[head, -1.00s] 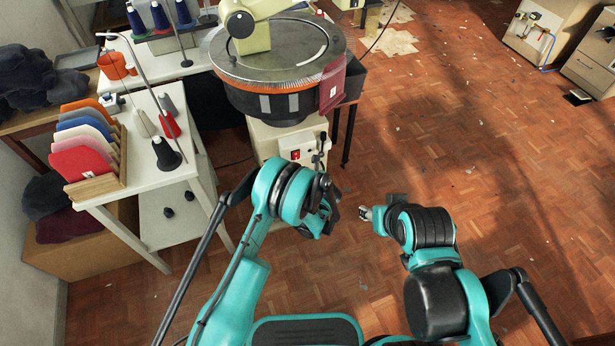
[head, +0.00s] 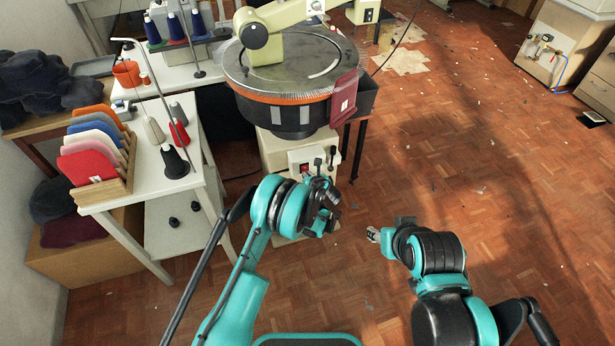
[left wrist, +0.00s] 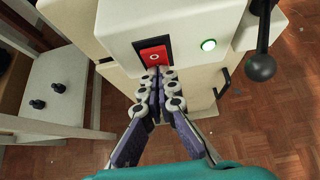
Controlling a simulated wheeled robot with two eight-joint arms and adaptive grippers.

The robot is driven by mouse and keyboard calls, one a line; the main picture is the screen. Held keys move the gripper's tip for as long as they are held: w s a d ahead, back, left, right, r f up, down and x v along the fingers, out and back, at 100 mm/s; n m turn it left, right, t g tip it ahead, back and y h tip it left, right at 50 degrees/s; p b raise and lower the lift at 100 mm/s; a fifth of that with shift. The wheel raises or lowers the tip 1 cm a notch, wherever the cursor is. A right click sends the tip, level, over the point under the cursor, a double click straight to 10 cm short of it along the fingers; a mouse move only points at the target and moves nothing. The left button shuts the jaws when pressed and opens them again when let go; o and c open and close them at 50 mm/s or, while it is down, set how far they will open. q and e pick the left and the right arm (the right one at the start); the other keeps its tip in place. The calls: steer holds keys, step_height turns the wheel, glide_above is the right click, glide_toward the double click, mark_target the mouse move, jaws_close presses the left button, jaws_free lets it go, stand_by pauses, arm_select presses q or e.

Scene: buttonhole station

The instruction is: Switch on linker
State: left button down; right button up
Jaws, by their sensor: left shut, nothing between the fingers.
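The linker (head: 290,70) is the round dial machine with an orange rim at the top of the head view. Its pale control box (left wrist: 190,25) carries a red rocker switch (left wrist: 154,54) with a white ring mark. The switch also shows small in the head view (head: 305,168). My left gripper (left wrist: 160,72) is shut and empty, its fingertips over the lower edge of the switch in the picture; I cannot tell whether they touch it. My right gripper (head: 373,235) hangs over the floor, its jaw opening too small to judge.
A black ball-ended lever (left wrist: 261,66) hangs to the right of the lamp. A white side table (head: 150,180) with yarn cones and a rack of coloured pieces (head: 105,188) stands left of the linker. The parquet floor (head: 470,190) to the right is largely clear.

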arm_select(q)
steer(key=shift+r, duration=0.1)
steer(key=shift+r, duration=0.75)
arm_select(e)
steer(key=shift+r, duration=0.2)
